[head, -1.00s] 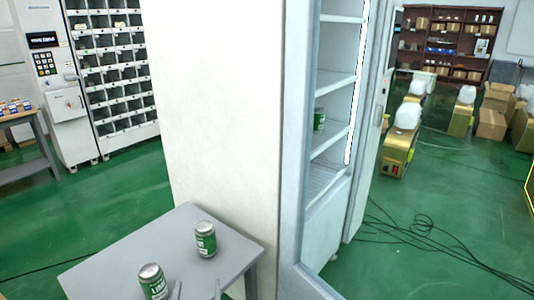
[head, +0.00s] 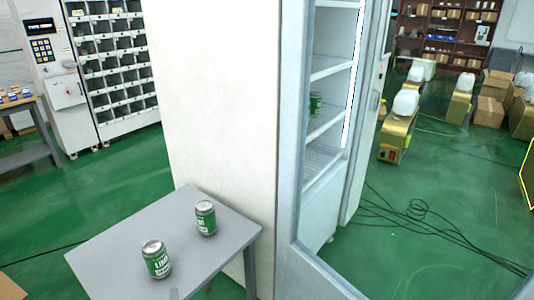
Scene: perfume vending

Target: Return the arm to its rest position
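Two green cans stand upright on the grey table, the front can (head: 156,259) and the back can (head: 205,218), with nothing holding them. A thin grey tip, seemingly of my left gripper (head: 173,294), just shows at the bottom edge below the front can. It is apart from the cans, and the rest of that gripper is out of frame. My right gripper is not in view. Another green can (head: 315,104) stands on a shelf inside the white fridge (head: 225,110).
The grey table (head: 115,240) stands beside the fridge, whose door frame (head: 287,200) fills the front middle. Black cables (head: 420,215) lie on the green floor at right. Vending cabinets (head: 115,75) stand at back left. Yellow machines (head: 396,140) and boxes (head: 489,110) stand at back right.

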